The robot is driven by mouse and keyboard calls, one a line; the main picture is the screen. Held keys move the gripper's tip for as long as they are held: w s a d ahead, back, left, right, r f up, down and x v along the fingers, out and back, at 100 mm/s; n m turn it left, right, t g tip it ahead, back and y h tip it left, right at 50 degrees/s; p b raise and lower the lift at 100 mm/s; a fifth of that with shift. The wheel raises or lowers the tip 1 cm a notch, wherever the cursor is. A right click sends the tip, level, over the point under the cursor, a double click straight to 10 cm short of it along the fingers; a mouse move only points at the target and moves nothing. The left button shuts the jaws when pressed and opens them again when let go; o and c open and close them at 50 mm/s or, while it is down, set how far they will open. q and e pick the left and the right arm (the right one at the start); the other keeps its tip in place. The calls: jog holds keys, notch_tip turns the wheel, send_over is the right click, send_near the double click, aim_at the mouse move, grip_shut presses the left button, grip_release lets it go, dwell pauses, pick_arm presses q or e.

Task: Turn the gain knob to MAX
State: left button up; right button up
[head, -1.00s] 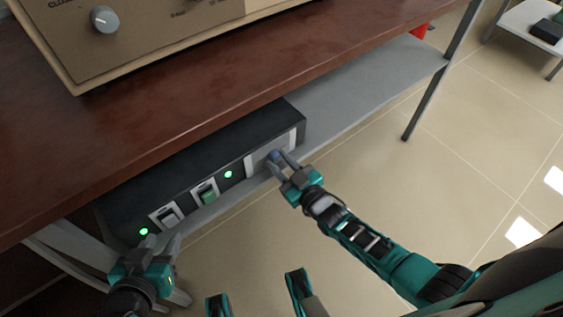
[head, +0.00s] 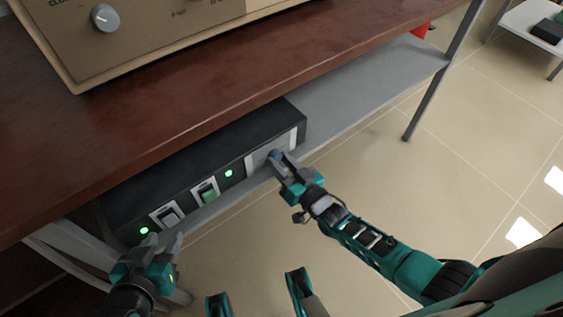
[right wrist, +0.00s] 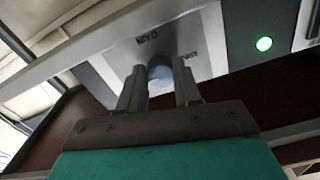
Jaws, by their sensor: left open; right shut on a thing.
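The gain knob is a small blue-grey knob (head: 275,155) on the light panel at the right end of a black control box (head: 237,143). My right gripper (head: 279,160) is shut on it. In the right wrist view the knob (right wrist: 160,74) sits between the two fingers (right wrist: 159,92), with partly readable lettering on the plate (right wrist: 203,60) around it. The knob's pointer cannot be made out. My left gripper (head: 162,243) is open and empty, near the left end of the box.
The box stands on a grey shelf (head: 370,80) under a brown tabletop (head: 190,95). A beige furnace (head: 150,30) stands above.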

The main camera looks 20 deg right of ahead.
jog(key=o, duration=1)
jog(key=shift+o, duration=0.2)
jog(key=shift+s, duration=0.1)
jog(key=p+v, duration=0.1)
jog(key=v, duration=0.6)
jog(key=shift+s+p, duration=0.15)
jog(key=shift+p, duration=0.25)
jog(key=shift+d, duration=0.1)
